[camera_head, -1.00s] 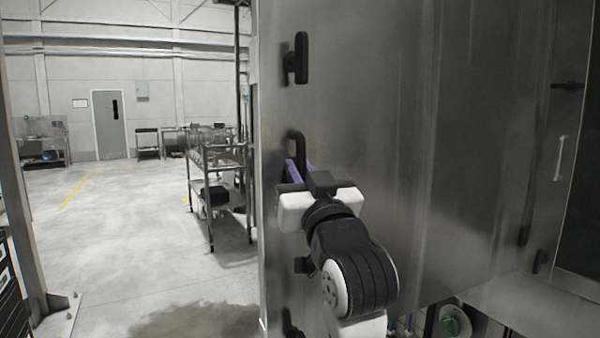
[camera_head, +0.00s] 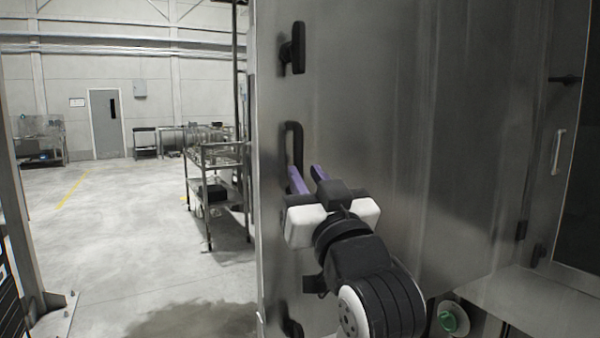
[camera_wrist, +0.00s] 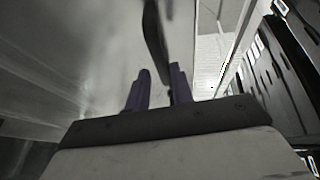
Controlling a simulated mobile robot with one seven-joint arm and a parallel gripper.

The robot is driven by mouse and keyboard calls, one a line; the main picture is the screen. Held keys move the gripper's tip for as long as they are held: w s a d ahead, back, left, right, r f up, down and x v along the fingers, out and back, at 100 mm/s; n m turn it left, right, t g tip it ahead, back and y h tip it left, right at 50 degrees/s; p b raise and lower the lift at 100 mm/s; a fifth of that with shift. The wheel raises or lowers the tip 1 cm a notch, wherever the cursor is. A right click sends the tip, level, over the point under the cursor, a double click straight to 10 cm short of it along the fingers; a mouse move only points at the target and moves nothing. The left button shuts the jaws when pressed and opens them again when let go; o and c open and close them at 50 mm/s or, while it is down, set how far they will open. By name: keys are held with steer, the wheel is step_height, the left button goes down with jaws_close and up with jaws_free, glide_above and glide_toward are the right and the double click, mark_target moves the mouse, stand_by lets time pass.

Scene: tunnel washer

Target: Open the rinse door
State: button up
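The large steel door panel (camera_head: 400,130) fills the middle of the head view and stands out at an angle toward me. Its black bar handle (camera_head: 293,140) is upright near the panel's left edge. My gripper (camera_head: 306,178) is open, its two purple fingers apart, just below and right of the handle. In the wrist view the fingers (camera_wrist: 159,92) are spread with nothing between their tips. A dark bar, apparently the handle (camera_wrist: 155,38), lies just ahead of them. Touch with the left finger cannot be told.
Black latches sit above (camera_head: 294,48) and below (camera_head: 290,326) the handle. A framed steel door with a pale handle (camera_head: 558,152) is at the right. A steel cart (camera_head: 215,175) stands at the left, with open floor (camera_head: 110,240) around it.

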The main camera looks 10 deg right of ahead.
steer(key=a+b+v, duration=0.1)
steer(key=b+v, duration=0.1)
steer(key=v, duration=0.7)
steer(key=shift+d, duration=0.45)
